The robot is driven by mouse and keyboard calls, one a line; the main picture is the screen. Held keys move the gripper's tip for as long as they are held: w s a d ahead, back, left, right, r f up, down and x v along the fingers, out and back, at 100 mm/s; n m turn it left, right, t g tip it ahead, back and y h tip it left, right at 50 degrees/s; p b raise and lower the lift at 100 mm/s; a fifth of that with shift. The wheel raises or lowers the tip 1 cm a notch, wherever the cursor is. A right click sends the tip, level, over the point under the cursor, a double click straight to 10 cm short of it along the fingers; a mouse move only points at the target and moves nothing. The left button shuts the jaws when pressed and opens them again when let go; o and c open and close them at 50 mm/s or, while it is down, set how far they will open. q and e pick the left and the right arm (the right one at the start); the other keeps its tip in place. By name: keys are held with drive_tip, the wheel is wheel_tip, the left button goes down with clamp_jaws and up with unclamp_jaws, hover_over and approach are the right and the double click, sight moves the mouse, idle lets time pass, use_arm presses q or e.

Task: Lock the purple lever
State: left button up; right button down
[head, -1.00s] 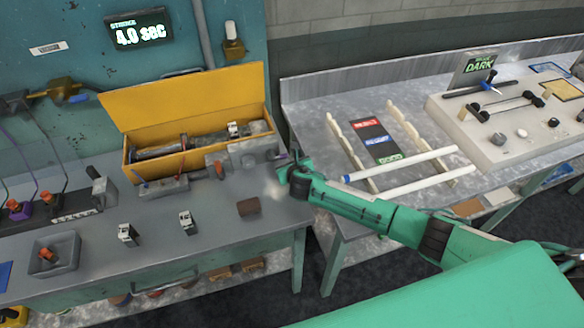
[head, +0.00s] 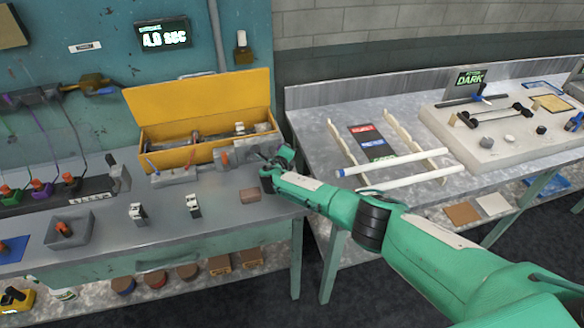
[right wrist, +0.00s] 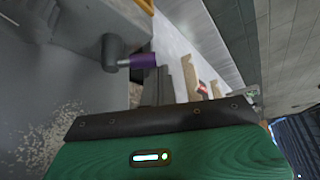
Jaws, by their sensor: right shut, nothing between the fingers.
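The purple lever (right wrist: 143,60) shows in the right wrist view. It is a short purple grip on a dark round pivot (right wrist: 112,52) at the end of a grey machine block, pointing to the right. In the head view I cannot make out the lever; my right gripper and wrist are in front of that area. My right gripper (head: 270,172) is at the right end of the grey machine (head: 235,157) by the yellow box. It is shut and empty. In the wrist view its green housing is below the lever, with a visible gap between them. My left gripper is out of view.
The open yellow box (head: 195,100) stands behind the machine. The right bench (head: 310,115) holds white tubes (head: 410,177) on racks, close to my right forearm. A gap separates the benches.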

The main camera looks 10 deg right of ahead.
sight(278, 149)
drive_tip(key=shift+a+r, duration=0.2)
drive_tip(key=shift+r, duration=0.05)
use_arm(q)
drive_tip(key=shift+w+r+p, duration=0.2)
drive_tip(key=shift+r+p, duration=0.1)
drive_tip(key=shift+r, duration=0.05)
use_arm(e)
drive_tip(key=shift+w+a+r+n+t+h, duration=0.1)
drive_tip(key=shift+a+r+n+t+h, duration=0.1)
drive_tip(key=shift+a+n, duration=0.25)
drive_tip(key=shift+a+r+n+t+h, duration=0.1)
drive_tip(key=shift+a+n+h, duration=0.15)
drive_tip(key=shift+a, duration=0.5)
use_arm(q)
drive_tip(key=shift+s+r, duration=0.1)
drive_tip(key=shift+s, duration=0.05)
